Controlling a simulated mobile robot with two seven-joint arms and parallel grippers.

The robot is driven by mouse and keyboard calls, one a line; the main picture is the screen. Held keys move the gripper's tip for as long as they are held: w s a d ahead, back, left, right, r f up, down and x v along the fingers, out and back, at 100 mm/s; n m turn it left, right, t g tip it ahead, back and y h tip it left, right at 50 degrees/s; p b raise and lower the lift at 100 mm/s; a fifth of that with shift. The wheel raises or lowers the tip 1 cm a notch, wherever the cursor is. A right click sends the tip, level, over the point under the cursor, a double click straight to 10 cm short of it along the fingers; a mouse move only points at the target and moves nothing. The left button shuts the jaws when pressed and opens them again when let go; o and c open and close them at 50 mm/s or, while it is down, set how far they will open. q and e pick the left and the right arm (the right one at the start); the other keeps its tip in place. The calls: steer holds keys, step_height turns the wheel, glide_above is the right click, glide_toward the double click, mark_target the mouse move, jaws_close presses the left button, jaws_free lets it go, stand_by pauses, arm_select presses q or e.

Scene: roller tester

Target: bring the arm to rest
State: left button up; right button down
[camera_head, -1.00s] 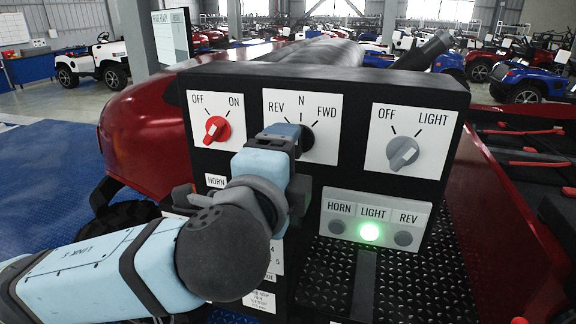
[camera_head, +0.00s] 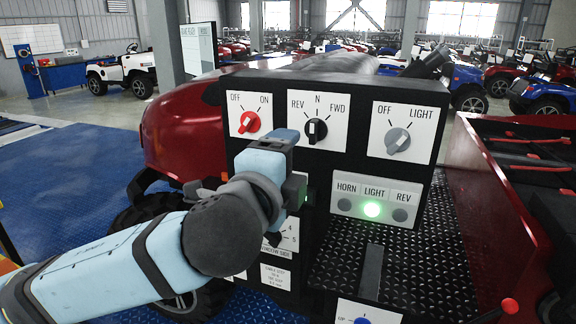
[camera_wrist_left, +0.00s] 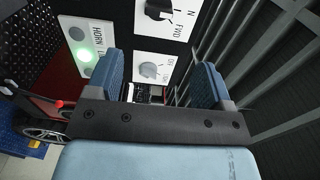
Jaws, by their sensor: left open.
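My left arm comes in from the left in the head view. Its hand (camera_head: 272,152) is in front of the black control panel (camera_head: 350,84), below and left of the REV/N/FWD knob (camera_head: 317,130), apart from it. That knob's pointer stands about upright, at N. In the left wrist view my left gripper (camera_wrist_left: 160,82) is open, its two blue fingers apart with nothing held between them. The selector knob also shows at the top of the wrist view (camera_wrist_left: 158,9). My right gripper is in neither view.
The panel carries a red OFF/ON knob (camera_head: 249,122), a grey LIGHT knob (camera_head: 398,140) and a lamp strip with the green LIGHT lamp (camera_head: 372,209) lit. A red vehicle body (camera_head: 180,120) lies behind. Blue floor (camera_head: 60,185) is clear at the left.

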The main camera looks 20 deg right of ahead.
arm_select(q)
steer(key=shift+a, duration=0.1)
stand_by(0.3)
steer(key=a+f+n+g+y+p, duration=0.1)
steer(key=a+f+n, duration=0.35)
steer(key=f, duration=0.45)
steer(key=w+a+f+n+y+p, duration=0.15)
steer(key=a+f+n, duration=0.3)
steer(key=f, duration=0.55)
steer(key=a+f+n+g+p, duration=0.1)
steer(key=a+f+n, duration=0.35)
steer(key=f, duration=0.45)
steer(key=s+a+f+n+g+y+p, duration=0.1)
steer(key=s+a+f+n+y, duration=0.3)
steer(key=s+a+f, duration=1.3)
step_height(320, 180, down, 4)
steer(key=s+n+p, duration=0.1)
steer(key=s+n, duration=0.1)
steer(key=n, duration=0.2)
steer(key=shift+s+a+f+g+y, duration=0.15)
steer(key=shift+s+g+y, duration=0.2)
steer(key=shift+g, duration=0.05)
